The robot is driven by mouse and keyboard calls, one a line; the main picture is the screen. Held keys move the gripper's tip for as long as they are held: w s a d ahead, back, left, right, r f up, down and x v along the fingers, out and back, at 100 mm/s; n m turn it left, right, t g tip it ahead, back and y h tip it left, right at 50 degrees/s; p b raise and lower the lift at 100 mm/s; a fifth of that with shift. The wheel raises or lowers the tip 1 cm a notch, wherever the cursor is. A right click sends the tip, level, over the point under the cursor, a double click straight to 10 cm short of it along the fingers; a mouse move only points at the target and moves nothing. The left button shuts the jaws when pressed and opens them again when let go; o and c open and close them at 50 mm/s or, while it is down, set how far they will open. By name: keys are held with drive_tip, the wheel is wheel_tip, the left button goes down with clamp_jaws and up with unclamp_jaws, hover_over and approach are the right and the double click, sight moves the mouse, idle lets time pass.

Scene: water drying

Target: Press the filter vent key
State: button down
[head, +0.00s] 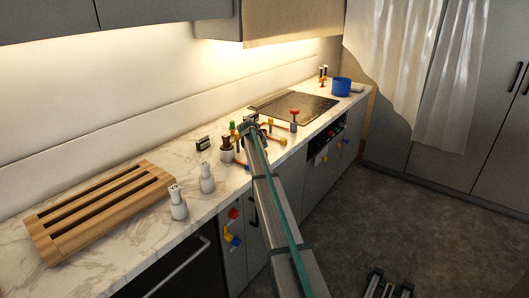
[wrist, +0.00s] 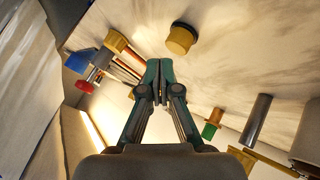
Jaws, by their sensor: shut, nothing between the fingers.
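My gripper (head: 246,127) is over the marble counter at the end of my outstretched arm, among a group of small coloured fittings. In the wrist view its two teal fingertips (wrist: 160,70) are together with nothing between them. A round yellow-brown knob (wrist: 182,38) sits on the counter surface just beyond the fingertips, slightly right, with a gap in the picture. I cannot tell which fitting is the filter vent key; no label is readable. A yellow-topped fitting (head: 270,122) and another yellow one (head: 283,141) stand right of my gripper in the head view.
A red-topped valve (head: 294,114) stands near the cooktop (head: 303,104). White bottles (head: 207,180) and a wooden rack (head: 95,215) are nearer. A blue pot (head: 341,87) is far back.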

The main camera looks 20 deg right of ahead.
drive_tip(key=shift+r+p, duration=0.65)
drive_tip(key=shift+r, duration=1.85)
